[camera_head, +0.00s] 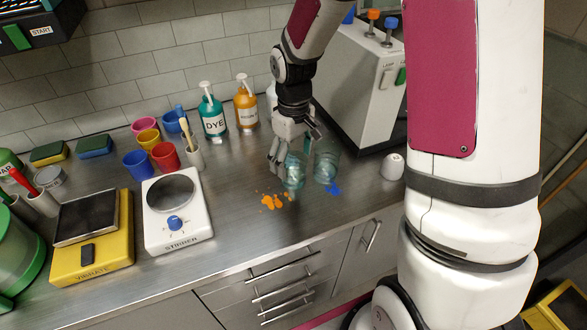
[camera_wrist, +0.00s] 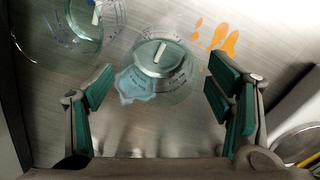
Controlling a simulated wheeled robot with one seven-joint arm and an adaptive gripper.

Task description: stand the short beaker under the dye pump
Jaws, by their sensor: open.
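A clear glass beaker (camera_head: 294,177) stands on the steel bench, and it also shows in the wrist view (camera_wrist: 163,72) with a pale rod-like piece inside. It looks like the shorter of two beakers. My gripper (camera_head: 281,148) is above and beside it; in the wrist view my gripper (camera_wrist: 162,92) has its teal-padded fingers wide apart, with the beaker ahead between them, not visibly touched. A second, taller-looking beaker (camera_head: 327,168) stands close to its right, at upper left in the wrist view (camera_wrist: 85,20). The teal dye pump bottle (camera_head: 213,122) stands by the back wall, left of my gripper.
An orange pump bottle (camera_head: 246,110) stands beside the dye bottle; another bottle is partly hidden behind my arm. Orange (camera_head: 272,202) and blue (camera_head: 334,189) splashes mark the bench. The stirrer (camera_head: 178,235), coloured cups and a tall grey machine (camera_head: 360,80) stand around. Bench before the dye bottle looks clear.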

